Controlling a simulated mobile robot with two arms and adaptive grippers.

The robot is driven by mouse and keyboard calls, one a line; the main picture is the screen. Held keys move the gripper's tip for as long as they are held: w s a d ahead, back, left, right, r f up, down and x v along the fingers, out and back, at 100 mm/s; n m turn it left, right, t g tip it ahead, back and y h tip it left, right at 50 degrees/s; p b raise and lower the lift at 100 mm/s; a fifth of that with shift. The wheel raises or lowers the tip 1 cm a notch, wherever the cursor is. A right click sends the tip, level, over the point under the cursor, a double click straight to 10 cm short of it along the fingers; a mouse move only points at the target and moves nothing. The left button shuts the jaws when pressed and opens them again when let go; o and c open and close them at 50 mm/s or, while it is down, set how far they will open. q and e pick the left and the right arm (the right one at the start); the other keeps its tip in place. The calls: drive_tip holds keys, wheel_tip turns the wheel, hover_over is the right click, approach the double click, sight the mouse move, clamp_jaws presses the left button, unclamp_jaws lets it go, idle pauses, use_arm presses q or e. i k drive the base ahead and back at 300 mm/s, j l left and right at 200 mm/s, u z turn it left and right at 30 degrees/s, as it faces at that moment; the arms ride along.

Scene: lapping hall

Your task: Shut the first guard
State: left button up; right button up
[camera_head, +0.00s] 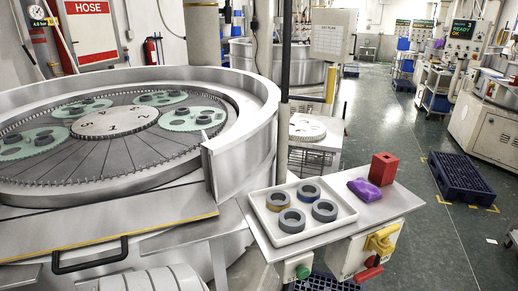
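The nearest lapping machine stands at the left, with a round slotted plate (80,165) carrying several green carriers that hold dark rings. A tall curved metal guard wall (262,100) runs around its back and right side and ends at a straight edge at the front right. Along the open front, a flat metal panel (120,222) with a yellow edge strip lies low, its left end cut off by the picture. A black bar handle (90,262) sits on its near side. I cannot tell how the panel is hinged. Neither of my grippers is in view.
A side shelf (375,210) right of the machine bears a white tray (262,228) of several rings, a purple cloth (364,190) and a red block (383,168). Below are a green button (302,271) and a yellow switch (381,240).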

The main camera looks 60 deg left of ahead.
sight(53, 232)
drive_tip(key=j+u, duration=0.1)
drive_tip(key=u, duration=3.25)
